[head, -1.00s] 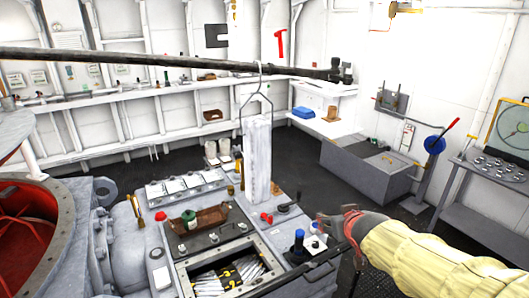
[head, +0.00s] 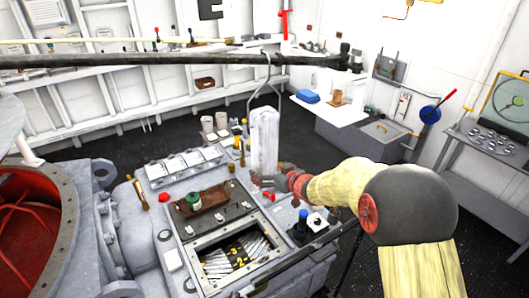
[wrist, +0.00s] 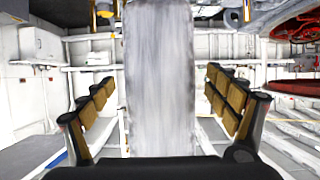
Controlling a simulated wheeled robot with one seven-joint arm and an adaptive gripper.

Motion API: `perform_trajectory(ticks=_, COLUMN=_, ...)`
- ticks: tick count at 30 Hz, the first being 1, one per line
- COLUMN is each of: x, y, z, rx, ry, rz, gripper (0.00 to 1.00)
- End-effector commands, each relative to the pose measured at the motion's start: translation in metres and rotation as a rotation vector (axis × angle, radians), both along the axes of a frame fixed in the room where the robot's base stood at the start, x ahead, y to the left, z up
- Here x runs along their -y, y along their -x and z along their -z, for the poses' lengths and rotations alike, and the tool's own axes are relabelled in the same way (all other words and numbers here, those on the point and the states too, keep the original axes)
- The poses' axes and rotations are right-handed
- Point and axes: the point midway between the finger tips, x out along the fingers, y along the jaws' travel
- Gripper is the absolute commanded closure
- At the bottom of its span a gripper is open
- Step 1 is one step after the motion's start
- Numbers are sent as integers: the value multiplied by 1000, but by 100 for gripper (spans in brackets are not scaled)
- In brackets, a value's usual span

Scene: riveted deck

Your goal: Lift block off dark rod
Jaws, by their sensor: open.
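The whitish block (head: 264,140) hangs from a wire hook (head: 266,85) over the long dark rod (head: 180,59) that crosses the upper part of the head view. My gripper (head: 270,182) is at the block's lower right side in the head view. In the wrist view the block (wrist: 160,75) stands between my open fingers (wrist: 162,105), with a visible gap on both sides. The fingers have tan ribbed pads. The hook and rod are not visible in the wrist view.
Below the block is a grey console with an open bay (head: 236,258) and a brown tray (head: 202,198). A large red-lined round opening (head: 35,215) is at left. A side table (head: 490,150) stands at right. Dark floor is clear behind the console.

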Motion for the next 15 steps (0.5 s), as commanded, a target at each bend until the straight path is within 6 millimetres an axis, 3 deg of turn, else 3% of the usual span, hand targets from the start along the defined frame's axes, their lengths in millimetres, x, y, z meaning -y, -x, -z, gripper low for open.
perform_trajectory(ticks=6, x=-14, y=-20, z=11, rx=-1, ry=1, rz=-1, gripper=12)
perform_trajectory(ticks=15, x=-15, y=-23, z=12, rx=-1, ry=1, rz=0, gripper=13)
